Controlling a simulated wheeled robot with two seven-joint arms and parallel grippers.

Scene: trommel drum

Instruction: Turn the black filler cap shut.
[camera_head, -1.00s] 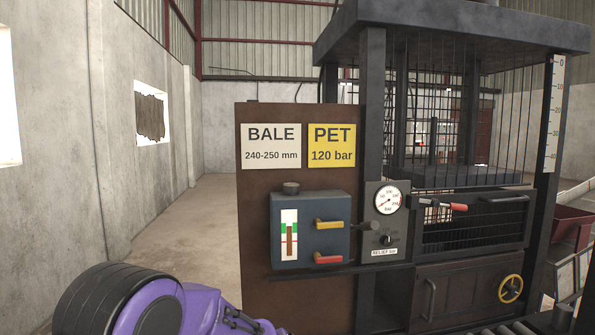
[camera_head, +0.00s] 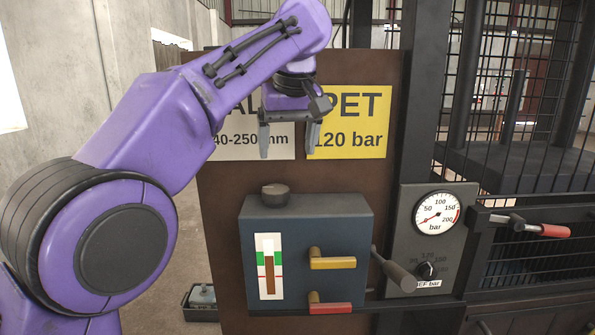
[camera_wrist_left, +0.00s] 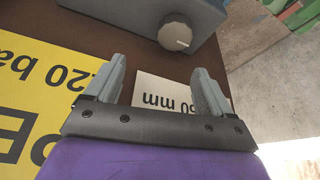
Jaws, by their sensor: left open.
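The black filler cap (camera_head: 275,195) sits on top of the blue-grey tank (camera_head: 340,225), near its left end. In the left wrist view the round cap (camera_wrist_left: 175,33) shows beyond the fingertips, with a pale line on its top, on the tank (camera_wrist_left: 135,12). My left gripper (camera_head: 288,150) is open and empty, fingers pointing down, in front of the signs and above the cap, clear of it. In the left wrist view its two fingers (camera_wrist_left: 160,75) are spread apart with nothing between them. My right gripper is not in view.
A yellow handle (camera_head: 333,263), a red handle (camera_head: 330,308) and a level gauge (camera_head: 269,267) are on the tank's front. A grey-knobbed lever (camera_head: 399,277) juts out at its right. The pressure gauge (camera_head: 437,215) stands further right. A small box (camera_head: 201,300) is on the floor at left.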

